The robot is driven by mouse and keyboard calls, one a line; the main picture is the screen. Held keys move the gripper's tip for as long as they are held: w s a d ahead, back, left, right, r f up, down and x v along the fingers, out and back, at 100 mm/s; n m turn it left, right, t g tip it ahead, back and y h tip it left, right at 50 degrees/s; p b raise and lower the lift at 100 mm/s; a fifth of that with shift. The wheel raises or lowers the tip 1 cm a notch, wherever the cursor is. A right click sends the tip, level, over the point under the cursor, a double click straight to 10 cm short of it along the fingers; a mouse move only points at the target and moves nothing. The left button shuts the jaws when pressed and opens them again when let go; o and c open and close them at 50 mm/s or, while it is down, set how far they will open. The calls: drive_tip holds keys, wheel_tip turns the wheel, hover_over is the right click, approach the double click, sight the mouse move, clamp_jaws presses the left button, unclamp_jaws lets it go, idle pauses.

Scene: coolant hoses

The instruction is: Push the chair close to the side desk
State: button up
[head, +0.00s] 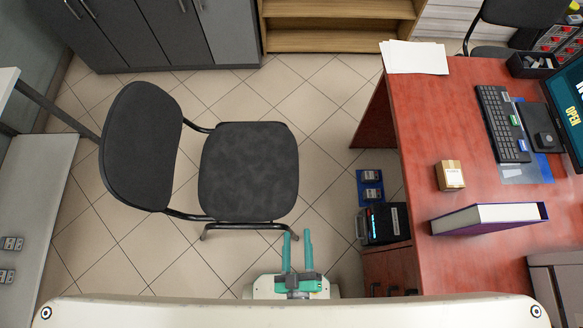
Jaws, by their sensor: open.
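A dark grey chair (248,172) stands on the tiled floor left of centre, its seat to the right and its backrest (141,147) to the left. The red-brown desk (420,130) is to its right, across a strip of bare floor. A pale grey table (40,185) is at the left edge, close to the backrest. I cannot tell from the picture which of these is the side desk. My gripper (297,236) has two teal fingers, open and empty, pointing away from me. Its fingertips are by the chair's near front leg; contact cannot be told.
A black box-shaped device (384,223) and a blue tray (370,187) stand on the floor beside the red-brown desk. Dark cabinets (150,35) and a wooden shelf (340,40) line the back. Floor is free between the chair and the red-brown desk.

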wheel_tip(320, 180, down, 18)
drive_tip(key=w+d+r+n+t+y, duration=0.1)
drive_tip(key=w+n, duration=0.1)
drive_tip(key=n, duration=0.5)
drive_tip(key=n+y, duration=0.2)
drive_tip(key=n, duration=0.4)
approach(287, 211)
wheel_tip(287, 211, down, 2)
drive_tip(key=d, duration=0.1)
drive_tip(key=shift+s+a+f+n+t, duration=0.15)
drive_tip(key=shift+a+f+n+t, duration=0.25)
drive_tip(key=shift+a+f+n, duration=0.25)
drive_tip(key=shift+d+r, duration=0.1)
drive_tip(key=shift+d, duration=0.05)
drive_tip(key=w, duration=0.3)
drive_tip(key=w+a, duration=0.1)
drive_tip(key=w, duration=0.3)
drive_tip(key=w+a, duration=0.1)
drive_tip(key=w, duration=0.2)
drive_tip(key=shift+w, duration=0.3)
drive_tip(key=shift+c, duration=0.4)
clamp_jaws()
